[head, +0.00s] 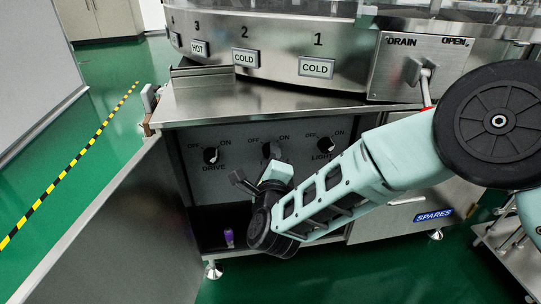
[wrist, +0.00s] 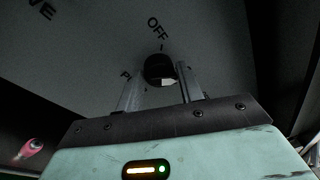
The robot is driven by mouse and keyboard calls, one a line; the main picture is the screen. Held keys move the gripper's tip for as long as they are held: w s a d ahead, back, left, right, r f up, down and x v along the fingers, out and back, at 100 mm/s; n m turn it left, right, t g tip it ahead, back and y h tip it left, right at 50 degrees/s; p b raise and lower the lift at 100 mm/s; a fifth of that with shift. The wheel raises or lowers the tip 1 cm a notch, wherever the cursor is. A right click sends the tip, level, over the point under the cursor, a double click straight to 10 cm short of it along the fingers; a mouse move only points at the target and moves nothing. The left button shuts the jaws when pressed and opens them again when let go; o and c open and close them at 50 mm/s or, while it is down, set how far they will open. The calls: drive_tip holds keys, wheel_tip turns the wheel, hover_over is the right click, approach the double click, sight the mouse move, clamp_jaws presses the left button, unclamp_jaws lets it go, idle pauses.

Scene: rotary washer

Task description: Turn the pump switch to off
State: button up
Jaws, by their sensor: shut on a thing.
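The pump switch (head: 271,149) is the middle of three black rotary knobs on the grey panel (head: 235,138) under the washer's rim. In the head view my gripper (head: 262,178) is right below and in front of it, and the arm hides most of the label. In the wrist view the dark knob (wrist: 158,66) sits between my two fingertips, and the gripper is shut on it. The word OFF shows just above the knob in that view, and part of the pump label is to its left. I cannot tell clearly which way the knob points.
The drive knob (head: 210,155) is to the left and the light knob (head: 325,144) to the right. An open cabinet door (head: 110,225) stands at left. A metal ledge (head: 250,101) juts out above.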

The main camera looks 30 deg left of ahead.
drive_tip(key=shift+d+f+n+y+p, duration=0.15)
drive_tip(key=shift+n+y+p, duration=0.3)
drive_tip(key=shift+n+p, duration=1.55)
drive_tip(key=shift+f+n+y+p, duration=0.25)
drive_tip(key=shift+n+y, duration=0.15)
drive_tip(key=shift+n, duration=3.35)
drive_tip(key=shift+d+f+n+y+p, duration=0.15)
drive_tip(key=shift+n+y+p, duration=0.3)
drive_tip(key=shift+n+p, duration=1.55)
drive_tip(key=shift+f+n+b, duration=0.1)
drive_tip(key=shift+n+b, duration=0.7)
drive_tip(key=shift+n, duration=0.25)
drive_tip(key=o, duration=0.9)
drive_tip(key=shift+w, duration=0.1)
drive_tip(key=shift+o, duration=0.2)
drive_tip(key=shift+a+r, duration=0.1)
drive_tip(key=shift+r, duration=0.1)
